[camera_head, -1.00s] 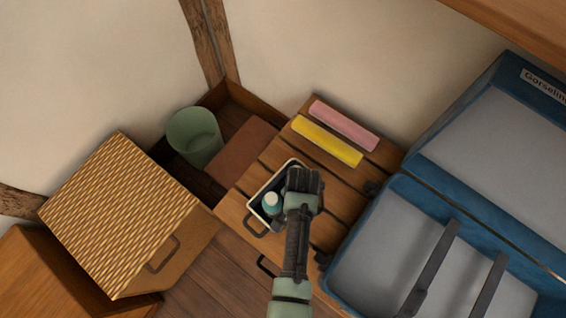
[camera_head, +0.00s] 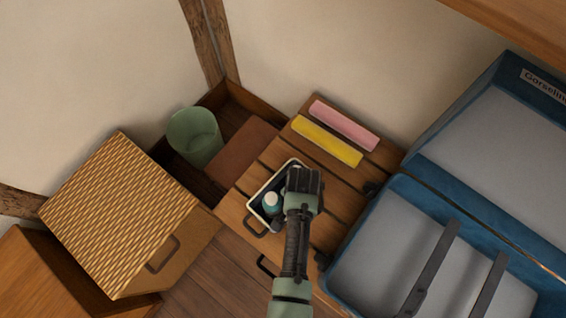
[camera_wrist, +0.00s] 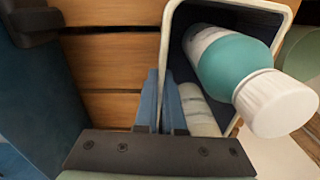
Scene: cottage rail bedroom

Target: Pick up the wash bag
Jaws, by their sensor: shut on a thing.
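The wash bag (camera_head: 267,183) is a small open-topped case with a pale rim, a dark inside and a handle loop at its front. It stands on the slatted wooden top, with a teal bottle with a white cap (camera_head: 271,199) inside. My gripper (camera_head: 303,176) is over the bag's right side and hides part of it. In the wrist view, the blue fingers of my gripper (camera_wrist: 169,88) are shut on the bag's side wall, close to its rim (camera_wrist: 166,45). The bottle (camera_wrist: 235,65) tilts out of the opening, and a second pale bottle (camera_wrist: 196,108) lies beside the fingers.
A yellow roll (camera_head: 327,141) and a pink roll (camera_head: 344,125) lie behind on the slats (camera_head: 262,158). An open blue suitcase (camera_head: 345,262) is at right. A wicker box (camera_head: 120,215) and green bin (camera_head: 194,137) are at left.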

